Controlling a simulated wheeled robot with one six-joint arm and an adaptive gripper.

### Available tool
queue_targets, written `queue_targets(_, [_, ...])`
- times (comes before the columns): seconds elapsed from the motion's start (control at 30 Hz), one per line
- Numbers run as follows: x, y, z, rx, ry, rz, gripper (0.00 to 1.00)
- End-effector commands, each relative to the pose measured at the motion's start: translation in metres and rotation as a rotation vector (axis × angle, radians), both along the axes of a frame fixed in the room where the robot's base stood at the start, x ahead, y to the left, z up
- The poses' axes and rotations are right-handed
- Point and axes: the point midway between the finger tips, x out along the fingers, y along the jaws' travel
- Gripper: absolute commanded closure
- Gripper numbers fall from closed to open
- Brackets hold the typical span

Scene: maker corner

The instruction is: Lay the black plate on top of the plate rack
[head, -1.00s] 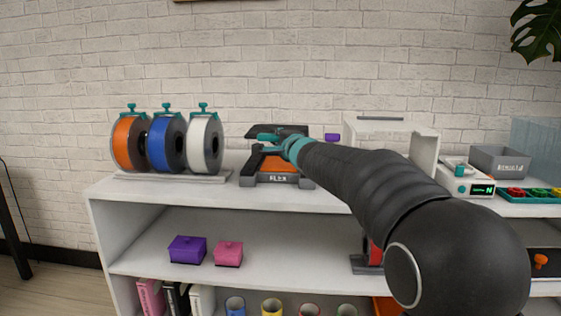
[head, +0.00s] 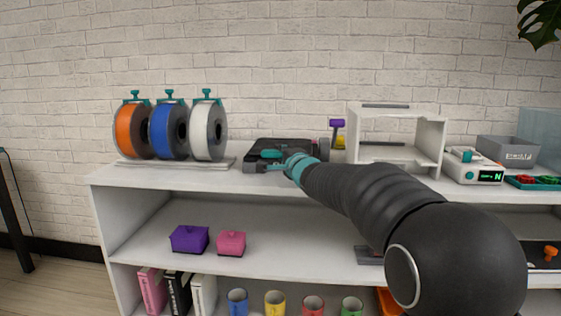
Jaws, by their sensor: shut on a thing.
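The black plate (head: 290,146) lies flat or nearly flat over the plate rack on the shelf top, between the spools and the white open box. The dark plate rack (head: 250,167) is mostly hidden under the plate and behind my gripper. My gripper (head: 265,161), with teal fingers, is at the plate's front edge and shut on it. I cannot tell whether the plate rests fully on the rack.
Orange, blue and white spools (head: 160,133) stand on a holder to the left. A white open box (head: 398,157) stands right, with a purple-topped item (head: 337,124) beside it. A small device (head: 472,170) and grey bin (head: 507,150) are further right.

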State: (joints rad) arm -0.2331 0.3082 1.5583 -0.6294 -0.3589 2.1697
Motion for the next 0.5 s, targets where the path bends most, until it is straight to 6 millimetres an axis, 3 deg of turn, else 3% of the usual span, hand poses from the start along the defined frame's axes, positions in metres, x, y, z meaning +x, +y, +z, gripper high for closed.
queue_targets(0.47, [-0.0002, -0.0001, -0.0078, 0.000, -0.002, 0.000, 1.00])
queue_targets(0.5, [-0.0002, -0.0001, -0.0090, 0.000, -0.001, 0.000, 0.78])
